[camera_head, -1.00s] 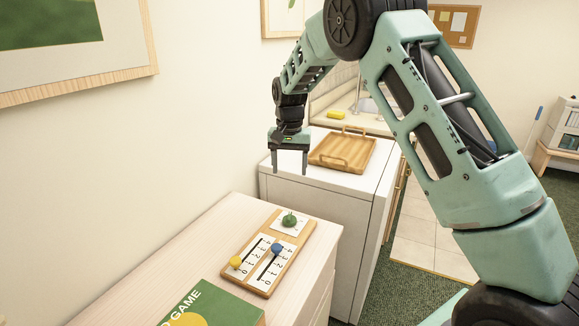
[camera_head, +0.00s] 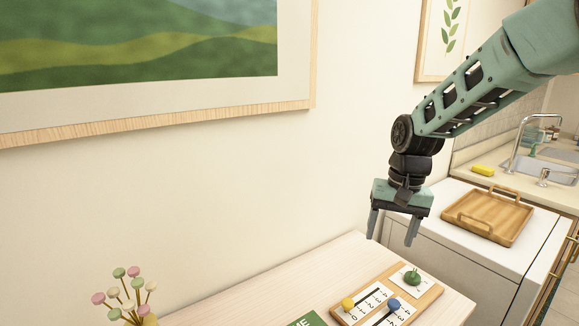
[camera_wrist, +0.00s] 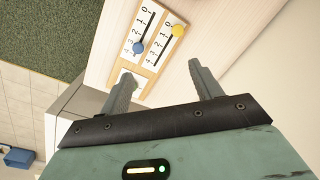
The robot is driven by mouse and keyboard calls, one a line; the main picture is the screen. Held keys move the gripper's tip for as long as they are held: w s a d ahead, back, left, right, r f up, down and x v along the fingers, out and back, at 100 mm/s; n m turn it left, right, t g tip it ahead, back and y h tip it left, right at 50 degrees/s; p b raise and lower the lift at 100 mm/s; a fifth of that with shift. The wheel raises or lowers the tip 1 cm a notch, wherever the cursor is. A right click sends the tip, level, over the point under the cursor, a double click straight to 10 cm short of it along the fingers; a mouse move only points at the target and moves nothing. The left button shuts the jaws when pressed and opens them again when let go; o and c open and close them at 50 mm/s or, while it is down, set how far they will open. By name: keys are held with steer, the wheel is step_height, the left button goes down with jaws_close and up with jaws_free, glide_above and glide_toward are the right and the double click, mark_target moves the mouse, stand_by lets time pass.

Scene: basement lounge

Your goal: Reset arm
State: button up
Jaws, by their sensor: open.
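My gripper (camera_head: 393,239) hangs pointing down, open and empty, in the head view. It is in the air near the far end of the pale wooden cabinet top (camera_head: 270,272), above and behind a wooden slider board (camera_head: 429,299). The board carries a yellow knob (camera_head: 348,304), a blue knob (camera_head: 394,305) and a green knob (camera_head: 412,277). In the wrist view my two fingers (camera_wrist: 160,85) stand apart with nothing between them. The board's yellow knob (camera_wrist: 178,30) and blue knob (camera_wrist: 139,47) show beyond them, and the left finger partly covers the board's near end.
A white appliance (camera_head: 470,247) bears a wooden tray (camera_head: 490,216) right of my gripper. A sink counter with a yellow sponge (camera_head: 483,170) is behind. A green game box (camera_head: 308,319) and flowers (camera_head: 125,292) are at the bottom edge. A framed picture (camera_head: 297,104) hangs on the wall.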

steer(key=s+a+r+n, duration=0.1)
steer(key=s+a+n, duration=0.25)
steer(key=s, duration=0.45)
steer(key=s+a+r+n, duration=0.1)
steer(key=s+a+n, duration=0.1)
steer(key=s+a, duration=0.5)
steer(key=s+d+f+n, duration=0.2)
steer(key=s+n, duration=0.2)
steer(key=s, duration=1.1)
steer(key=shift+d+n+h, duration=0.2)
steer(key=shift+n+h, duration=0.1)
steer(key=shift+n, duration=0.05)
